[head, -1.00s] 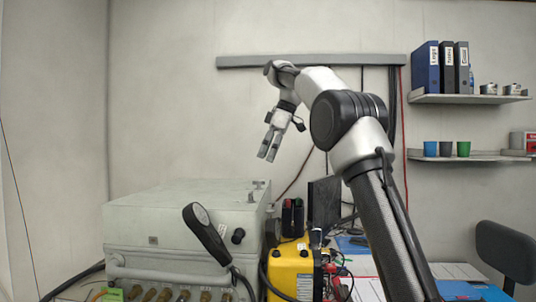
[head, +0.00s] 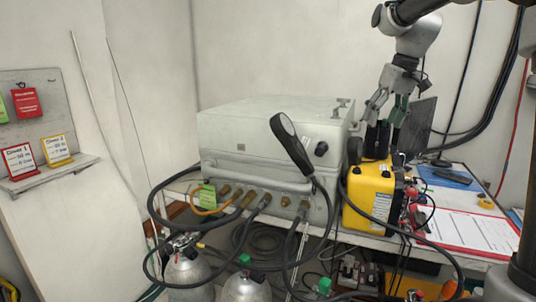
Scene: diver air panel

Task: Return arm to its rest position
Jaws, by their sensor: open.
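My arm (head: 410,38) comes in at the top right, and only its end part shows; the rest is cut off by the frame edge. My gripper (head: 385,112) points down with its fingers spread and nothing seen held between them. It appears in front of or above the black upright items (head: 378,138) on the yellow case (head: 368,195). I cannot tell whether it touches them.
A grey air panel box (head: 265,135) with hoses and a black handset (head: 290,143) stands left of the yellow case. A monitor (head: 418,125) is close behind my gripper. Papers (head: 465,230) lie on the desk at right. Cylinders (head: 245,288) stand below.

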